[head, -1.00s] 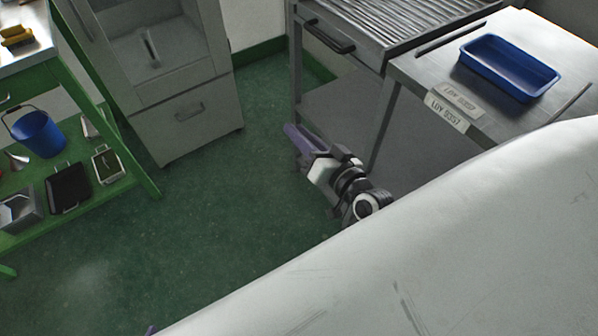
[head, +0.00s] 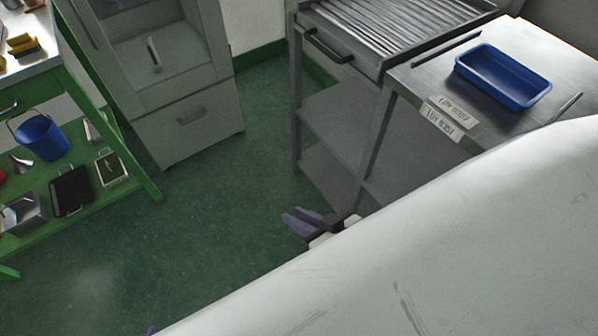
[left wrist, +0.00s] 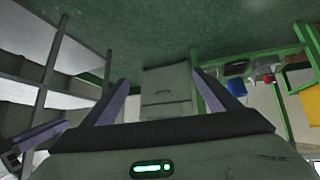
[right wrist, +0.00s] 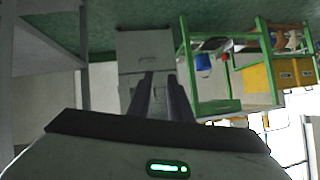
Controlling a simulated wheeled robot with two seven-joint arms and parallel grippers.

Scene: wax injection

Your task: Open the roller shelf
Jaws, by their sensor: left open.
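The roller shelf (head: 408,28) stands at the top right in the head view, with a ridged metal roller top. A dark bar handle (head: 328,46) is on its front. My right gripper (head: 297,219) is below and apart from the handle, over the floor. Its fingers show a narrow gap in the right wrist view (right wrist: 162,78), with nothing between them. My left gripper (left wrist: 160,80) is wide open and empty in the left wrist view. Only a purple tip of it shows at the head view's bottom edge.
A steel table with a blue tray (head: 503,76) and label plates (head: 440,125) adjoins the roller shelf. A grey cabinet (head: 188,125) stands at the back. A green rack (head: 140,178) with a blue bucket (head: 40,135) is at left. The green floor between is clear.

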